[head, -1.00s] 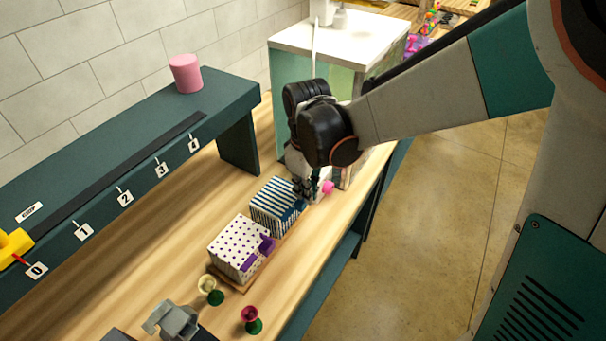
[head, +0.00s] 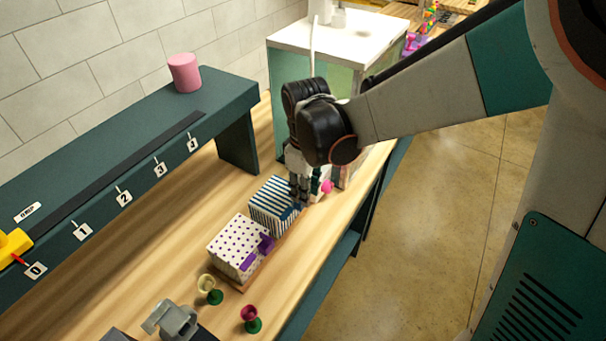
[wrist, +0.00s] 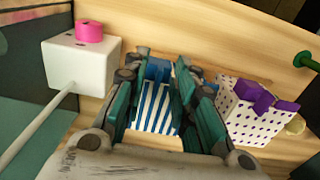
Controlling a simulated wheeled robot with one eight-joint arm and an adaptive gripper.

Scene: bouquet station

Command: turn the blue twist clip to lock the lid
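The blue-and-white striped box (head: 270,203) stands on the workbench in the head view. In the wrist view its striped face (wrist: 157,108) shows between my fingers. The blue twist clip (wrist: 158,70) shows at the box's top edge, between the two fingertips and partly covered by them; I cannot tell its turn angle. My gripper (head: 299,194) points down at the clip side of the box. In the wrist view my gripper (wrist: 163,68) has its fingers apart, one on each side of the clip, with small gaps; contact is unclear.
A purple-dotted box (head: 233,245) with a purple clip (head: 266,243) stands close by. A white block with a pink knob (wrist: 78,62) is on the other side. Small cups (head: 250,314) stand nearer. A dark shelf (head: 120,150) runs along the wall.

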